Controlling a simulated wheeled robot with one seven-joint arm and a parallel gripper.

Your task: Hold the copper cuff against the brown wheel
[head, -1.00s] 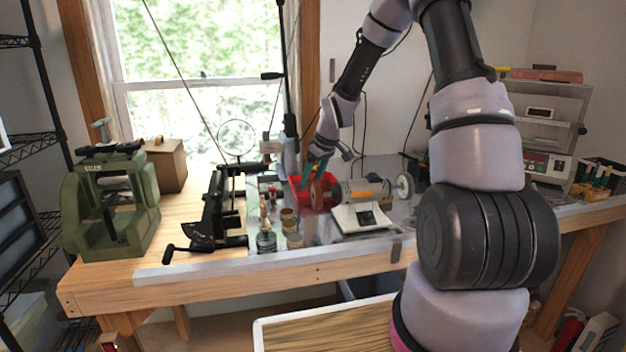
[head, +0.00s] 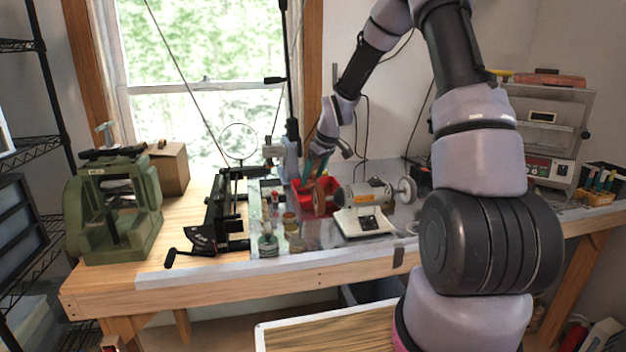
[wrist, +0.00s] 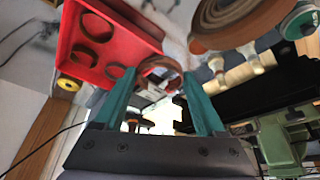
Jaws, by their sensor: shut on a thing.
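My gripper (wrist: 163,88) has teal fingers and is shut on the copper cuff (wrist: 160,66), a shiny ring held between the fingertips in the wrist view. The brown wheel (wrist: 238,28) is at the top of the wrist view, up and right of the cuff; a gap shows between them there. In the head view the brown wheel (head: 320,194) is on the left end of the bench polisher (head: 366,206). My gripper (head: 313,168) is just above and left of that wheel. The cuff is too small to make out in the head view.
A red bin (wrist: 85,48) with ring-shaped things in it lies close to my gripper; it also shows behind the wheel in the head view (head: 303,184). A white wheel (head: 406,190) is on the polisher's right end. Several small jars (head: 268,243) stand at the front left.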

